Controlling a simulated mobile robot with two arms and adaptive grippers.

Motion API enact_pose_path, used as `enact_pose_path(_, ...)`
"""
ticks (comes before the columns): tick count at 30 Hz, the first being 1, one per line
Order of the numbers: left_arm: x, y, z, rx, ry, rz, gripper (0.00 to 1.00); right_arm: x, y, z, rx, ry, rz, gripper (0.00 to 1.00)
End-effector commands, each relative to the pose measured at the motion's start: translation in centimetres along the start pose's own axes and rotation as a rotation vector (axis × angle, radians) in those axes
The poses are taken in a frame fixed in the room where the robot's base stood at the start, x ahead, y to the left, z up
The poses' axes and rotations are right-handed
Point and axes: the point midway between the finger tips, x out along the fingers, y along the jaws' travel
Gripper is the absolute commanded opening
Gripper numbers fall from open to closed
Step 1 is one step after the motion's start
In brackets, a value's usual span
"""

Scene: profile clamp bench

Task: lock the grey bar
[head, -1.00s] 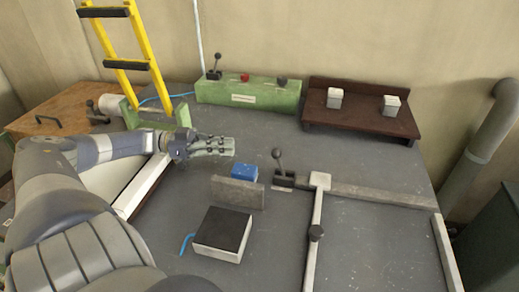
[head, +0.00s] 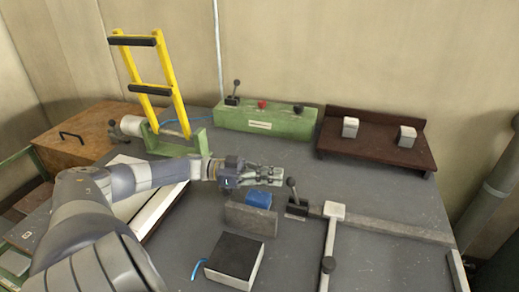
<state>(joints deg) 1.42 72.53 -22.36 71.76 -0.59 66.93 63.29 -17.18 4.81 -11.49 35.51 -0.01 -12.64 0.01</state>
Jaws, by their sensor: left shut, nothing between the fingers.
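A grey bar (head: 250,219), a short slab, stands on the bench in front of a blue block (head: 258,199). Right of them is a small dark clamp base (head: 297,209) with an upright lever topped by a black knob (head: 291,182). My left gripper (head: 279,176) reaches in from the left above and behind the blue block. Its fingers are shut and empty, with the tips just left of the knob; I cannot tell whether they touch it. My right gripper is out of view.
A black-topped block (head: 234,258) sits in front. Behind are a green control box (head: 265,119), a brown shelf (head: 372,145) with two pale blocks, and a yellow ladder-like frame (head: 131,65).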

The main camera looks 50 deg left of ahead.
Motion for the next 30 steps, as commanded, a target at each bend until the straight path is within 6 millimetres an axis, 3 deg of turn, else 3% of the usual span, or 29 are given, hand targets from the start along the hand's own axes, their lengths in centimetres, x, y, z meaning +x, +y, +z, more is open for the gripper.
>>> enact_pose_path(14,0.7,0.0,0.0,0.001,-0.002,0.0,0.0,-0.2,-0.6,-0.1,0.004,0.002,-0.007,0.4)
enact_pose_path(30,1.5,0.1,-0.9,0.016,-0.089,0.0,0.0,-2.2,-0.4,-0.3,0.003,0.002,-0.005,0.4)
